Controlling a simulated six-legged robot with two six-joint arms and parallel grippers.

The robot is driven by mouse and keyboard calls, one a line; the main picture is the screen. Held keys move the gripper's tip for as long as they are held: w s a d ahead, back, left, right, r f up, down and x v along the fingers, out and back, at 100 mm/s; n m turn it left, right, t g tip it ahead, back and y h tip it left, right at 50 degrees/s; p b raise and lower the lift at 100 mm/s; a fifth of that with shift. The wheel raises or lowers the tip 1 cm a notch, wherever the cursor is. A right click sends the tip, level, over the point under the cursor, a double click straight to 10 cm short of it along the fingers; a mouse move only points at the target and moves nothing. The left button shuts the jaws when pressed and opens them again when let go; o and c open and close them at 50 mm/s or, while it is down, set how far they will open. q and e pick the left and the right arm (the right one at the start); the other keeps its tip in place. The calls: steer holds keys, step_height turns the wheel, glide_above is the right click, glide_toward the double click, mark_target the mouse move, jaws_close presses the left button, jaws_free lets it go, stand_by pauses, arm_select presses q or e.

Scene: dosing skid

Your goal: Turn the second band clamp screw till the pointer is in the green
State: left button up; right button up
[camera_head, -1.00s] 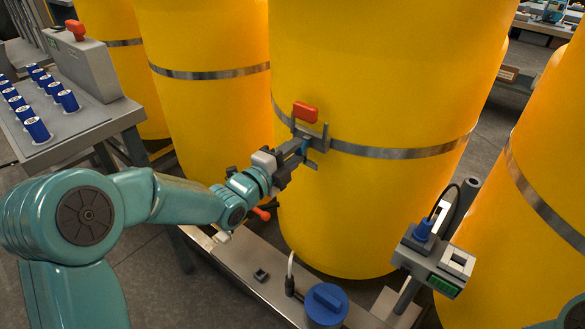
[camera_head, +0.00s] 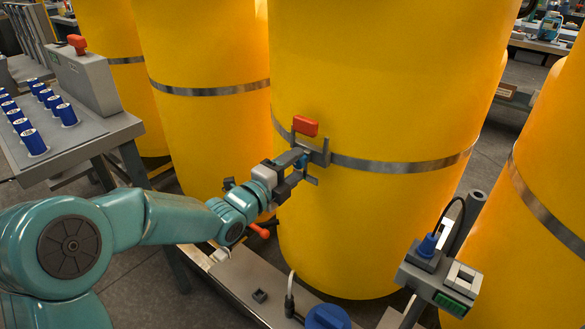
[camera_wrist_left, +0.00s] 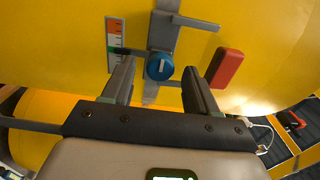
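A steel band clamp (camera_head: 313,150) with a red handle (camera_head: 305,126) sits on the band of the middle yellow drum. In the left wrist view its blue screw head (camera_wrist_left: 159,67) has a pale slot running roughly up and down. My left gripper (camera_wrist_left: 160,75) is open, with one finger on each side of the screw and visible gaps between. In the head view the left gripper (camera_head: 297,168) is right at the clamp. A small scale (camera_wrist_left: 115,36) with white and orange-red areas stands left of the screw; a dark green mark crosses its lower part. I cannot clearly tell pointer from green zone.
The red handle (camera_wrist_left: 229,68) is close to the right finger in the wrist view. A grey device with a blue plug (camera_head: 428,245) stands on a post at the right. More banded yellow drums stand on both sides.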

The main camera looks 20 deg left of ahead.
arm_select(q)
steer(key=p+v, duration=0.1)
steer(key=v, duration=1.5)
steer(key=shift+s+p, duration=0.2)
steer(key=shift+p, duration=0.2)
